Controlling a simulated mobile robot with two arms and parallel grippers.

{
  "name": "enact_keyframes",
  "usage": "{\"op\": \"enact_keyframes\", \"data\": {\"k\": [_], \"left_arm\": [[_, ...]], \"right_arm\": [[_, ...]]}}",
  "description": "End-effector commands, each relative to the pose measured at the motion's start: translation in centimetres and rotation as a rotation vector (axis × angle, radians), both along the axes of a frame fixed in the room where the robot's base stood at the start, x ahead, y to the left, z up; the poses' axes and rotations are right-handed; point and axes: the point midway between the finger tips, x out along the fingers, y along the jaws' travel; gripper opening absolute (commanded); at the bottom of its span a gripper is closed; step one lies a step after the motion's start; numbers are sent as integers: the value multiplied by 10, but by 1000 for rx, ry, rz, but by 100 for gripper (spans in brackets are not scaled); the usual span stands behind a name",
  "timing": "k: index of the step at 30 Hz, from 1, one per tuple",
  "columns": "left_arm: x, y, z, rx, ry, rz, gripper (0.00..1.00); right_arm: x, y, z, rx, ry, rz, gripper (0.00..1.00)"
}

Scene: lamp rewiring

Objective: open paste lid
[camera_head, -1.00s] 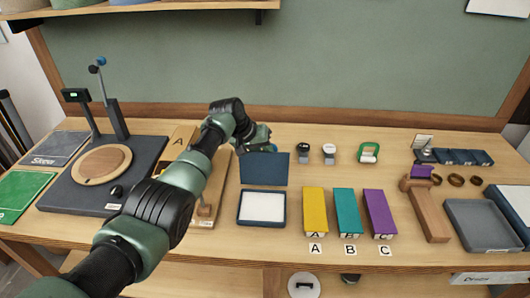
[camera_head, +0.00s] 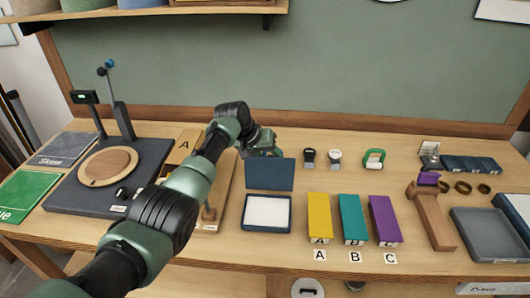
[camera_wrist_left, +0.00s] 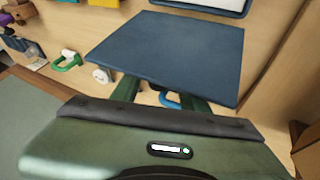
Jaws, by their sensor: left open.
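The paste box is a shallow dark blue tray (camera_head: 246,213) with a white pad inside, at the middle of the bench. Its flat dark blue lid (camera_head: 270,174) stands raised at the tray's back edge, and the box is open. In the left wrist view the lid (camera_wrist_left: 170,50) is a broad blue panel. My left gripper (camera_head: 272,152) is behind the lid on its far side, fingers partly hidden by it. A small blue loop (camera_wrist_left: 170,103) shows between the fingers in the wrist view; I cannot tell whether they touch it. My right gripper is not in view.
Yellow (camera_head: 320,216), teal (camera_head: 351,217) and purple (camera_head: 383,220) blocks stand right of the tray. Two small dials and a green clip (camera_head: 374,159) lie behind them. A dark stand with a wooden disc (camera_head: 104,166) is at left. A grey tray (camera_head: 488,234) is at far right.

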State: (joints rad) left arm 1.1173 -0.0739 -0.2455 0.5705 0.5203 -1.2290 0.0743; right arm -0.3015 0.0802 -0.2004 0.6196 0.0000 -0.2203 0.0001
Motion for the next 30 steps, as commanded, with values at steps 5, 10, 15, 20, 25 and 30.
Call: {"op": "enact_keyframes", "data": {"k": [5, 10, 15, 20, 25, 30], "left_arm": [[-7, 10, 18, 2, -4, 1, 45], [-16, 19, 37, 2, -2, 2, 45], [-22, 26, 53, 2, 0, 1, 45], [-24, 28, 57, 2, 2, 1, 45], [-24, 27, 57, 2, 2, 1, 45], [-24, 27, 67, 2, 1, 0, 45]], "right_arm": [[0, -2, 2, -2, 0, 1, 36], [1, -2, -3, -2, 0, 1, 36], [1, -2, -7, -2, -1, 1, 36], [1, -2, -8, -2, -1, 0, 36], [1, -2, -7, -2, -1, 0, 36], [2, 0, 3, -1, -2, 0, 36]]}}
